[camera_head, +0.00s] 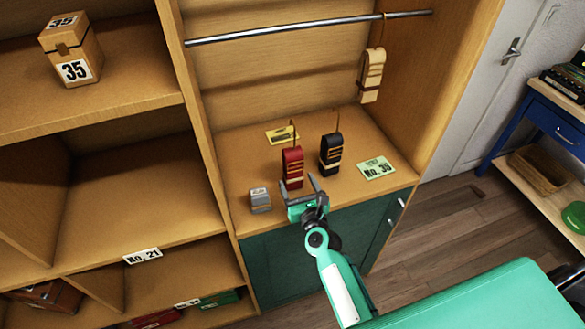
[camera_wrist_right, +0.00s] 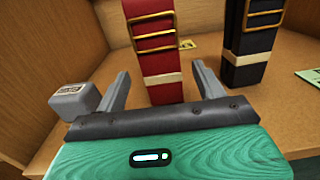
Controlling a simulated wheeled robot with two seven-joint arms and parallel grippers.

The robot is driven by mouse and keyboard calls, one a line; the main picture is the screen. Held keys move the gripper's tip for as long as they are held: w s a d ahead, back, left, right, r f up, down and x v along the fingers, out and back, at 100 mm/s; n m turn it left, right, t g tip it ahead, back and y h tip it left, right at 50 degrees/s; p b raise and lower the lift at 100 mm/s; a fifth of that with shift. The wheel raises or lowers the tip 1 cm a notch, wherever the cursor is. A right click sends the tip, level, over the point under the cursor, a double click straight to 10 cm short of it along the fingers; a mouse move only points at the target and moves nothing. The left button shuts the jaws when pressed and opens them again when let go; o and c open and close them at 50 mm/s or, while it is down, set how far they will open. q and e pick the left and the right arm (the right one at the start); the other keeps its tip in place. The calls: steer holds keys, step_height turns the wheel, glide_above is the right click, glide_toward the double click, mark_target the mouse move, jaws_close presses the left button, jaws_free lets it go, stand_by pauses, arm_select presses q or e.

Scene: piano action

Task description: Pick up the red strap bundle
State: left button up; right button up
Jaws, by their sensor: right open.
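The red strap bundle (camera_head: 292,166) stands upright on the wooden cabinet shelf, with a pale band near its lower part. In the right wrist view the red strap bundle (camera_wrist_right: 158,60) rises just beyond the fingers, with gold buckles on its front. My right gripper (camera_head: 302,184) is open and in front of the bundle's lower part. In the right wrist view its two fingers (camera_wrist_right: 163,88) are spread, and the bundle appears between them, nearer the right finger. Whether they touch it I cannot tell. My left gripper is not in view.
A black strap bundle (camera_head: 330,154) stands close to the right of the red one. A small grey block (camera_head: 260,200) sits at left. A green "No. 35" card (camera_head: 376,168) and a yellow card (camera_head: 282,135) lie on the shelf. A tan bundle (camera_head: 372,75) hangs from the rail (camera_head: 300,29).

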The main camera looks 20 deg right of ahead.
mark_target(295, 177)
steer(key=shift+w+f+b, duration=0.1)
steer(key=shift+w+b, duration=0.25)
steer(key=shift+w, duration=2.35)
steer(key=shift+s, duration=0.1)
steer(key=c, duration=1.2)
